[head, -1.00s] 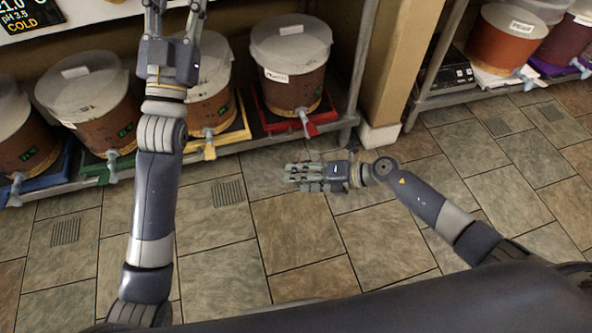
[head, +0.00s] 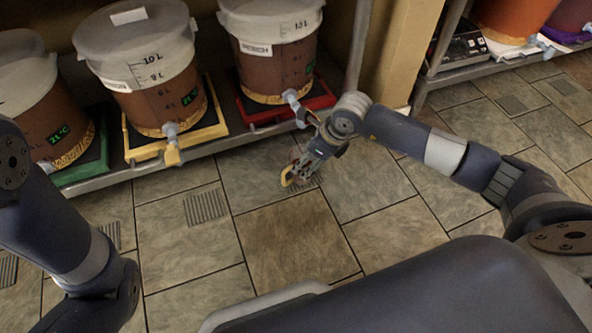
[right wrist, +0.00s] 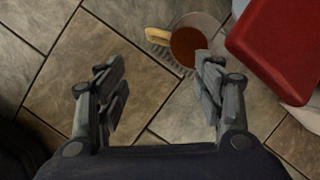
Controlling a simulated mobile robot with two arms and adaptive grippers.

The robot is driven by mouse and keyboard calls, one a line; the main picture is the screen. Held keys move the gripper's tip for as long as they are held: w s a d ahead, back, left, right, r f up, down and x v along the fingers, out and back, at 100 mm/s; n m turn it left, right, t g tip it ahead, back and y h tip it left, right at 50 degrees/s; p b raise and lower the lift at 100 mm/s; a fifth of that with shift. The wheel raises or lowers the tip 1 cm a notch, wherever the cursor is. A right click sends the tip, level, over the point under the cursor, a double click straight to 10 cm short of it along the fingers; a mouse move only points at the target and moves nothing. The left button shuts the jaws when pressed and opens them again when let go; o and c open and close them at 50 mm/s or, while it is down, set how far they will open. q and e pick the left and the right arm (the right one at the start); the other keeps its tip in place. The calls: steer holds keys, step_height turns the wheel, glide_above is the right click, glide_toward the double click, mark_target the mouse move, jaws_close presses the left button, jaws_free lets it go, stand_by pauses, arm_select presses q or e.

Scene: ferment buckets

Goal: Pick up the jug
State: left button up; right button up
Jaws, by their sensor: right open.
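The jug (right wrist: 187,46) shows in the right wrist view as a round vessel with reddish-brown liquid inside and a yellow handle on its left. It is on the tiled floor, just beyond my right gripper (right wrist: 162,78), which is open with nothing between its fingers. In the head view, the jug's yellow handle (head: 287,177) shows beside my right gripper (head: 304,170); the rest of the jug is mostly hidden by the gripper. My left arm comes in at the left, but its gripper is out of view.
A low shelf holds fermenting buckets with spigots, on a green tray (head: 93,166), a yellow tray (head: 214,120) and a red tray (head: 321,99). The red tray's corner (right wrist: 285,45) lies close to the jug. A post (head: 398,50) stands right of it. Floor tiles in front are clear.

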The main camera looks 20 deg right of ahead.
steer(key=b+x, duration=0.9)
steer(key=x, duration=0.2)
steer(key=shift+w, duration=0.45)
jaws_close()
